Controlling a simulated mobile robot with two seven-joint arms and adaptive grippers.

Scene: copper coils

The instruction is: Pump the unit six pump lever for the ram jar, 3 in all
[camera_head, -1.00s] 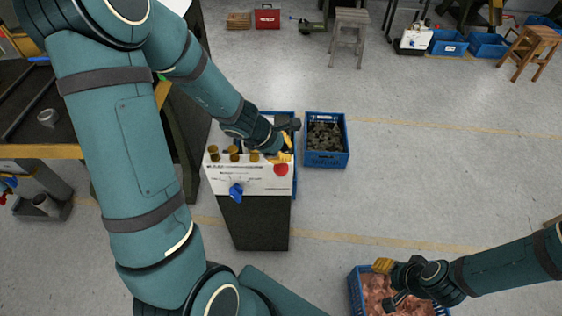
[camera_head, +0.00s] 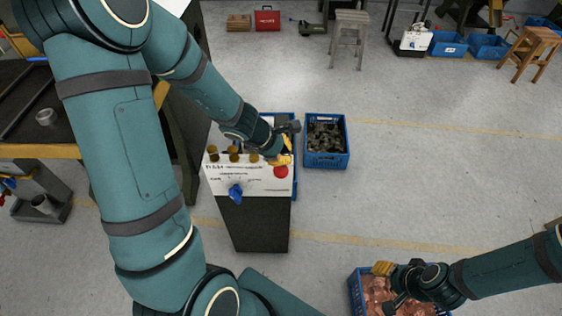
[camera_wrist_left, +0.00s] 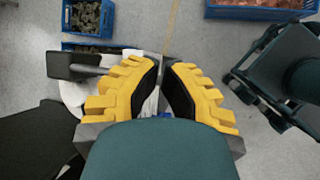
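A white-topped unit (camera_head: 230,188) on a dark cabinet stands in the centre of the head view. Its top has brass-coloured knobs, a red button (camera_head: 281,171) and a blue valve handle (camera_head: 236,192). My left gripper (camera_head: 284,158) is low over the unit's right back corner, beside the red button. In the left wrist view its yellow fingers (camera_wrist_left: 163,70) lean together with a narrow gap; whether they grip anything is unclear. A dark block on a grey bar (camera_wrist_left: 75,66) is beside them; I cannot tell if this is the pump lever. My right gripper (camera_head: 388,283) is over a bin of copper.
A blue bin of dark pieces (camera_head: 327,160) stands right of the unit. The blue copper bin (camera_head: 355,290) is at the bottom right. A grey stool (camera_head: 350,18) and a red case (camera_head: 267,19) are at the back.

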